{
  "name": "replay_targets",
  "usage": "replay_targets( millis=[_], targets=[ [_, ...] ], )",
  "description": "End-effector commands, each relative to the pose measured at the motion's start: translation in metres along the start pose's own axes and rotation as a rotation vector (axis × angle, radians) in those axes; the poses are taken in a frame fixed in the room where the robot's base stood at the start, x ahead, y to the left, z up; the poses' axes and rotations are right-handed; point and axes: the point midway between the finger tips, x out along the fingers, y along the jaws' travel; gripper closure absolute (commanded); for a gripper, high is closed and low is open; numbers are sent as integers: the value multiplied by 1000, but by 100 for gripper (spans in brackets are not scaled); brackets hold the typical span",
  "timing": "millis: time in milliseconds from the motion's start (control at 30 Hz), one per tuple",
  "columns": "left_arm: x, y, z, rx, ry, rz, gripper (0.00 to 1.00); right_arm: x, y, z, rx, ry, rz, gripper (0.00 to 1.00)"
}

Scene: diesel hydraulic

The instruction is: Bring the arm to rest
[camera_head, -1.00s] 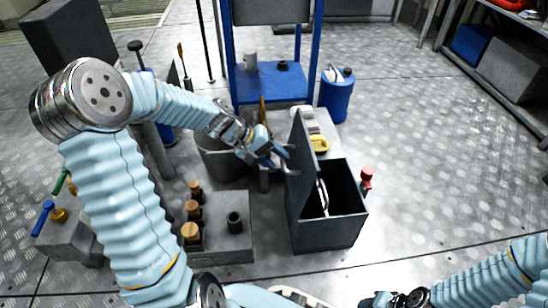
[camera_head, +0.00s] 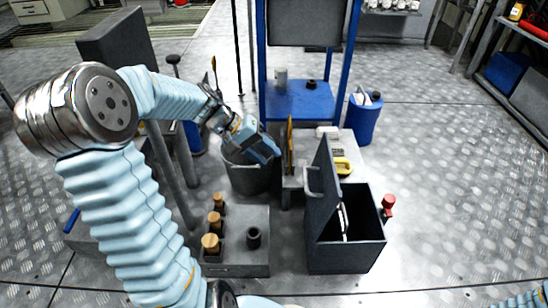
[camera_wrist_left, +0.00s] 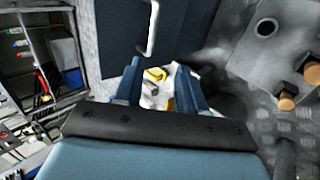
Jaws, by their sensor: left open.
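My left gripper (camera_head: 270,153) is open and empty in the head view. It hangs in the air above the right side of a grey bucket (camera_head: 250,178), left of the dark box with a raised lid (camera_head: 345,240). In the left wrist view its two blue fingers (camera_wrist_left: 160,88) stand apart with nothing held between them. The box's lid (camera_wrist_left: 135,28) and its light handle show beyond them. My left arm is raised and bent across the left of the head view. My right gripper is out of view; only a bit of my right arm shows at the bottom right.
A grey block with orange-topped pegs (camera_head: 235,242) stands left of the box. A yellow item (camera_head: 342,166) lies on a light bench behind the box. A blue frame with a shelf (camera_head: 297,100) and a blue canister (camera_head: 364,118) stand farther back.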

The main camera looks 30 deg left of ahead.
Motion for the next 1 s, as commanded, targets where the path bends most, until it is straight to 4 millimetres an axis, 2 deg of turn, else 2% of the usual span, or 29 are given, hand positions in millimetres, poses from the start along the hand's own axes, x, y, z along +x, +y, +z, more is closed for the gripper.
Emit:
replay_targets(
  millis=[500, 567, 633, 667, 767, 800, 867, 900, 1000],
  targets=[
    [0, 0, 0, 1, -1, 0, 60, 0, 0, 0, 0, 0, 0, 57],
    [3, -2, 0, -2, -4, -3, 60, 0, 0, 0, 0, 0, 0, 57],
    [17, -10, 2, -12, -15, -19, 60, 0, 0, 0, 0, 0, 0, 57],
    [28, -16, 4, -19, -24, -31, 60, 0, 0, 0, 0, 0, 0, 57],
    [81, -44, 15, -44, -62, -98, 60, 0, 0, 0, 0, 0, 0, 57],
    [108, -58, 25, -50, -81, -136, 60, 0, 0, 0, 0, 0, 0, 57],
    [151, -81, 45, -48, -112, -197, 60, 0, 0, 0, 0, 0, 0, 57],
    [176, -95, 61, -37, -130, -236, 60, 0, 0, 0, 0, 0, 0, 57],
    [226, -123, 102, 5, -166, -314, 60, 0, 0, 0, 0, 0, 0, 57]
  ],
)
